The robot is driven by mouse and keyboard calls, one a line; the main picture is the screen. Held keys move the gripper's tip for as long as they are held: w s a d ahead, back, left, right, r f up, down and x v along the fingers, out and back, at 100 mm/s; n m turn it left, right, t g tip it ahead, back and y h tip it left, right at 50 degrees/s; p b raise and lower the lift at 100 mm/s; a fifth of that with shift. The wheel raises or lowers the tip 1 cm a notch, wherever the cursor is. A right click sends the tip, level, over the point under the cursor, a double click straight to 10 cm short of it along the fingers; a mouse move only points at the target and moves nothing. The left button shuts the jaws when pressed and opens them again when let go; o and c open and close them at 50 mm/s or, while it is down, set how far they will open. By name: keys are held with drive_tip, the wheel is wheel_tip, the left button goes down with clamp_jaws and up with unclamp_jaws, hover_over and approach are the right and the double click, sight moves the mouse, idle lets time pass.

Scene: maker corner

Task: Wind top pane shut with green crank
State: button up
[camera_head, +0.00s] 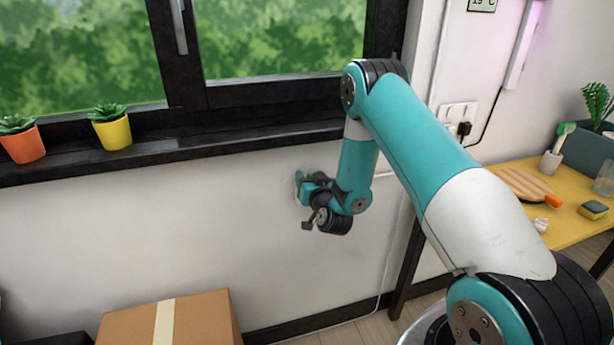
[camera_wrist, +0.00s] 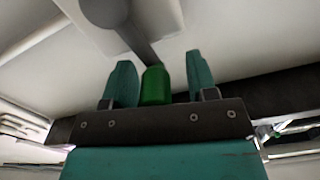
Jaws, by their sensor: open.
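In the wrist view the green crank knob (camera_wrist: 155,87) stands between the two teal fingers of my gripper (camera_wrist: 159,65). The fingers are open, with a gap visible on each side of the knob. A grey crank arm (camera_wrist: 135,42) runs from the knob up to a round hub. In the head view my gripper (camera_head: 304,186) is at the white wall below the window sill, and it mostly hides the crank. The window (camera_head: 280,45) shows only its lower part, so I cannot tell how the top pane stands.
The black sill (camera_head: 230,143) juts out above my gripper, holding plants in an orange pot (camera_head: 23,145) and a yellow pot (camera_head: 112,132). A cardboard box (camera_head: 195,318) stands below left. A yellow table (camera_head: 560,222) with small items is at right. The wall left of my gripper is clear.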

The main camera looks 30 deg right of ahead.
drive_tip(key=shift+d, duration=0.15)
drive_tip(key=shift+c, duration=0.7)
drive_tip(key=shift+d, duration=0.1)
clamp_jaws()
